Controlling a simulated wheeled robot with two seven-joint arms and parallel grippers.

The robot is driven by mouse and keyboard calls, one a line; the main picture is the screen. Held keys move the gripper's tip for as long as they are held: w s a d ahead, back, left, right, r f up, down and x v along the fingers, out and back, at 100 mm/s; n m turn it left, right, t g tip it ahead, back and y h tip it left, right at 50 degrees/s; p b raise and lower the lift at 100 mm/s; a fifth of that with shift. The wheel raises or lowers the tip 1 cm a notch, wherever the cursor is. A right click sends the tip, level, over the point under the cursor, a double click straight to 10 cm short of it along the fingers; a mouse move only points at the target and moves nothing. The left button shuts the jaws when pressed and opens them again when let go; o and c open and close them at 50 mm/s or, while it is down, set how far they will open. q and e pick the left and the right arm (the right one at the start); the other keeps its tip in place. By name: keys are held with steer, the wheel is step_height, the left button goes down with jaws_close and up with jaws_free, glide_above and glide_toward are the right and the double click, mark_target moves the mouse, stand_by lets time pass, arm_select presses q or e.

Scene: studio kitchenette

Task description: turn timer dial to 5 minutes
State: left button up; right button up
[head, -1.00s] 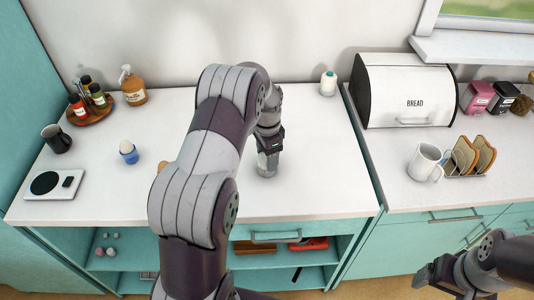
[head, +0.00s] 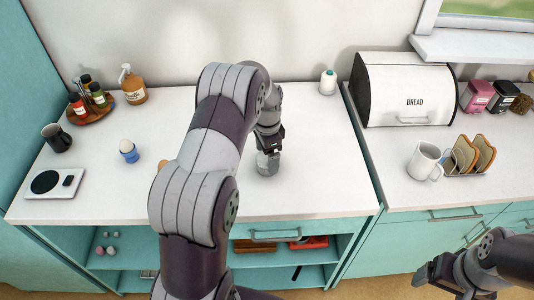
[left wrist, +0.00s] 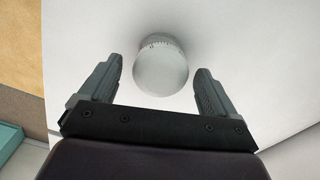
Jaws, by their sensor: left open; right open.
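The timer (head: 267,165) is a small, round, pale grey body standing on the white counter, right of my left arm. In the left wrist view the timer (left wrist: 160,70) shows from above as a smooth dome with a ring of fine marks along its far edge; the numbers are too small to read. My left gripper (head: 269,150) is just above the timer. In the left wrist view the left gripper (left wrist: 158,88) is open, with one finger on each side of the timer and gaps between. My right gripper (head: 424,278) is open and empty at the lower right, away from the timer.
An egg in a blue cup (head: 129,152), a dark mug (head: 57,139) and a kitchen scale (head: 54,184) stand at left. A white bottle (head: 328,83) is behind. A bread box (head: 404,90), white mug (head: 424,162) and toast rack (head: 470,157) are at right. Counter around the timer is clear.

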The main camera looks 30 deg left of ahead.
arm_select(q)
step_height(320, 180, up, 6)
steer(key=shift+r, duration=0.2)
step_height(320, 180, up, 6)
steer(key=p, duration=0.4)
steer(key=shift+r, duration=0.15)
